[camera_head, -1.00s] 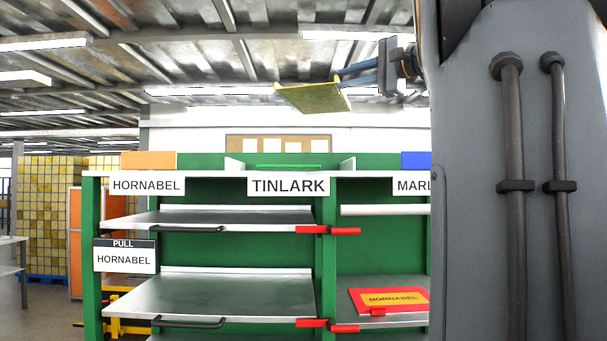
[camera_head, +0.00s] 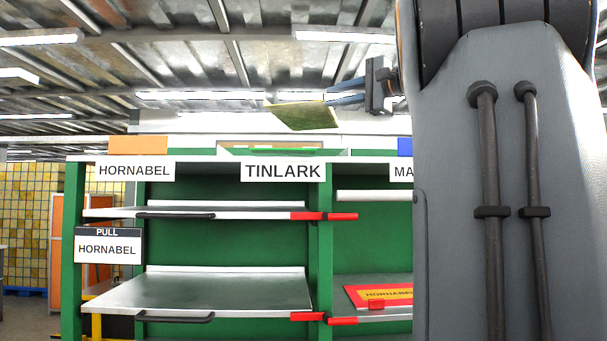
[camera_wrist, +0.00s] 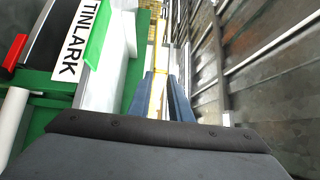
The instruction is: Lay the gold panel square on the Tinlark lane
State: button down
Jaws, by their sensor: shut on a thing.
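The gold panel (camera_head: 302,116) is tilted in the air above the Tinlark lane in the head view. My gripper (camera_head: 330,93), with blue fingers, is shut on the panel's right side. In the wrist view the gripper fingers (camera_wrist: 168,98) close on the panel, a thin yellow strip seen edge-on (camera_wrist: 161,58). A green strip shows there, and most of the lane's surface is hidden by the low viewpoint. Panel and lane are apart.
An orange block (camera_head: 138,145) stands on the rack top above the HORNABEL sign (camera_head: 134,171). A blue block (camera_head: 405,147) is to the right, partly hidden by my arm. Metal shelves (camera_head: 220,291) with red latches lie below. A red-and-yellow card (camera_head: 380,295) lies on the lower right shelf.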

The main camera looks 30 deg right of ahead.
notch_tip(320, 180, down, 11)
jog(key=shift+p, duration=0.45)
jog(key=shift+w+f+b, duration=0.1)
jog(key=shift+f+b, duration=0.4)
jog(key=c, duration=1.6)
grip_release()
jog(key=shift+r, duration=0.1)
jog(key=v, duration=0.4)
jog(key=b+v, duration=0.1)
jog(key=v, duration=0.3)
jog(key=b+v, duration=0.1)
jog(key=v, duration=0.3)
jog(key=shift+r, duration=0.4)
